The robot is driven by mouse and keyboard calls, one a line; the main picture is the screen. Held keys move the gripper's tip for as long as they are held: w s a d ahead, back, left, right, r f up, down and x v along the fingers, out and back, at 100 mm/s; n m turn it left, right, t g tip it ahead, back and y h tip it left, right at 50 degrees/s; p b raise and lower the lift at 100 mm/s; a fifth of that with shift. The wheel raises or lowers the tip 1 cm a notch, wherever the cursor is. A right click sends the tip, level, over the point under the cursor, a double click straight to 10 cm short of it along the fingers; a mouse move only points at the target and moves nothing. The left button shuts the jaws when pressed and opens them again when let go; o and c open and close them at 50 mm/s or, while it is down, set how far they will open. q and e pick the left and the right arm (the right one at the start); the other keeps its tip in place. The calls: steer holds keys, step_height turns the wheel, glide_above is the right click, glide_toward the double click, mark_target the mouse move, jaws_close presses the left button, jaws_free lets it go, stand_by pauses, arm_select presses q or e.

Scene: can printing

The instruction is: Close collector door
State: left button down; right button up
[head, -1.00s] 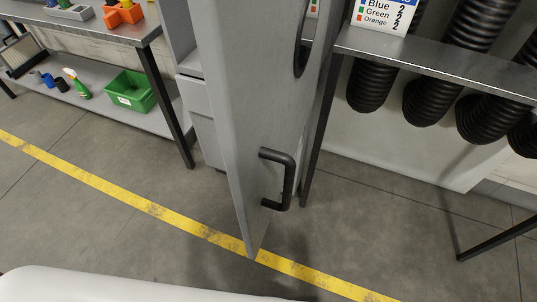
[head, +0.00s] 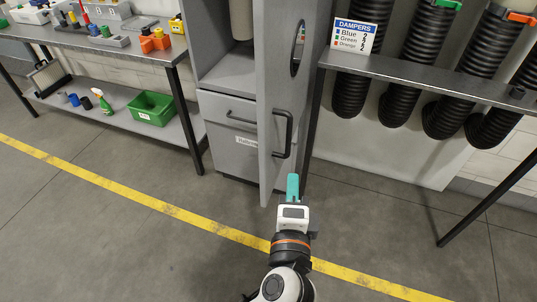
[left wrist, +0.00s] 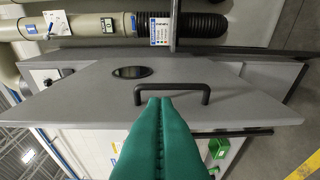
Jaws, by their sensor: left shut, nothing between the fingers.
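The grey collector door (head: 288,92) stands open in the head view, jutting out from its cabinet (head: 229,71). It has an oval window and a black bar handle (head: 289,136) on its face. My left gripper (head: 293,180), with teal fingers, is shut and empty, just below the handle in the picture. In the left wrist view the shut fingertips (left wrist: 160,101) appear close to the handle (left wrist: 205,95), in front of the door panel (left wrist: 85,98). I cannot tell whether they touch it. My right gripper is in neither view.
A metal shelf (head: 430,77) with a dampers sign (head: 354,36) and black hoses (head: 405,75) stands right of the door. At left is a workbench (head: 120,48) with a green bin (head: 151,109) below. Floor with a yellow line (head: 150,203) is open in front.

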arm_select(q)
steer(key=w+a+r+p, duration=0.1)
steer(key=w+a+p, duration=0.3)
steer(key=w, duration=0.7)
steer(key=shift+p, duration=0.55)
